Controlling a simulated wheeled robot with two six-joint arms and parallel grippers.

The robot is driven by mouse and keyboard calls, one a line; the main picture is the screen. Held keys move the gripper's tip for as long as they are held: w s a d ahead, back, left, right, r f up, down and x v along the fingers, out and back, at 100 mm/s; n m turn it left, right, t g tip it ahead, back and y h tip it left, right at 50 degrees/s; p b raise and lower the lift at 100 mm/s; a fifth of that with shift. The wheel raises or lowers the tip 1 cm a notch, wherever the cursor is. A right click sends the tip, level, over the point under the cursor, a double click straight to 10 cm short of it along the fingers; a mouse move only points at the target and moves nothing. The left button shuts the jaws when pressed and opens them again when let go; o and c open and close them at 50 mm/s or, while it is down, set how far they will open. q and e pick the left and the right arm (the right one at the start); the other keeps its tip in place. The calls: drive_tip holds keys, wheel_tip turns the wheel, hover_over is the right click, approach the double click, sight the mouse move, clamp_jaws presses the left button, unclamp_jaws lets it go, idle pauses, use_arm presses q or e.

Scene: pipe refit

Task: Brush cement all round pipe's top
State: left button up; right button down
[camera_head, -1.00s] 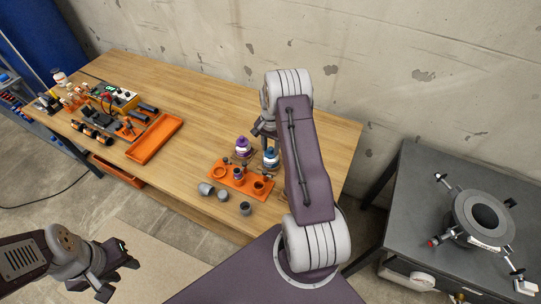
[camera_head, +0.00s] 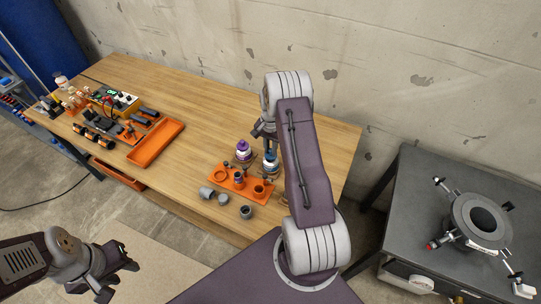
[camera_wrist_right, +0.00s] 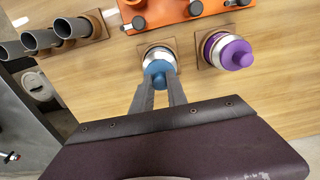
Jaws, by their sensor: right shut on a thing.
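My right gripper (camera_wrist_right: 158,95) is shut on the blue cap (camera_wrist_right: 158,72) of a small white can (camera_wrist_right: 158,53) standing on the bench. The blue-topped can also shows in the head view (camera_head: 270,162), beside my right arm. No brush bristles are visible. In the right wrist view, grey pipes (camera_wrist_right: 70,28) lean in a row on wooden rests at the upper left; my right arm seems to hide them in the head view. A can with a purple cap (camera_wrist_right: 236,53) stands beside the blue one. My left gripper (camera_head: 120,276) is open and empty, low at the left.
An orange rack (camera_head: 228,179) with small fittings stands in front of the cans. Loose grey fittings (camera_head: 206,192) lie near the bench's front edge. An orange tray (camera_head: 157,144) and tools lie further left. A dark table (camera_head: 430,230) with a round clamp stands at the right.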

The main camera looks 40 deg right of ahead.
drive_tip(key=shift+r+p, duration=2.5)
drive_tip(key=shift+r, duration=1)
drive_tip(key=shift+r+p, duration=0.85)
drive_tip(key=shift+r, duration=0.2)
